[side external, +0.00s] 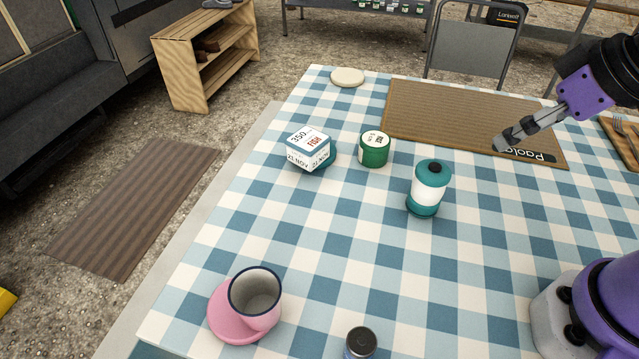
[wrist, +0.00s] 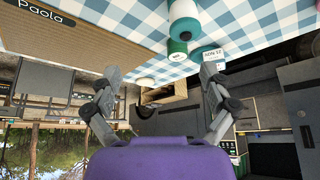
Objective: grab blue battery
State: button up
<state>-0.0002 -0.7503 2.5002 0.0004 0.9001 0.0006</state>
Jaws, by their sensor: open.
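A short cylinder with a dark grey top and a bit of blue side (side external: 360,343) stands at the bottom edge of the side view, cut off by the frame; it may be the blue battery, but I cannot be sure. It is not seen in the wrist view. My gripper (side external: 507,138) is over the brown placemat at the right, far from that cylinder. In the wrist view my gripper (wrist: 158,85) has its fingers wide apart with nothing between them.
A cream disc (side external: 347,77) lies near the placemat (side external: 450,115). The cloth's centre is clear.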

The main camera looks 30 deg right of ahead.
jog(key=shift+c, duration=1.4)
jog(key=shift+a, duration=0.1)
jog(key=n+g+y, duration=0.4)
jog(key=n, duration=1.1)
send_near(367, 339)
notch_tip(367, 339, down, 2)
jog(key=w+a, duration=0.1)
jog(key=shift+g, duration=0.3)
jog(key=x, duration=0.4)
jog(key=shift+a+f, duration=0.25)
jog(key=shift+f, duration=0.05)
jog(key=x, duration=0.4)
jog(key=shift+s+f, duration=0.15)
jog(key=shift+f, duration=0.2)
jog(key=shift+a+f, duration=0.2)
jog(key=shift+f, duration=0.3)
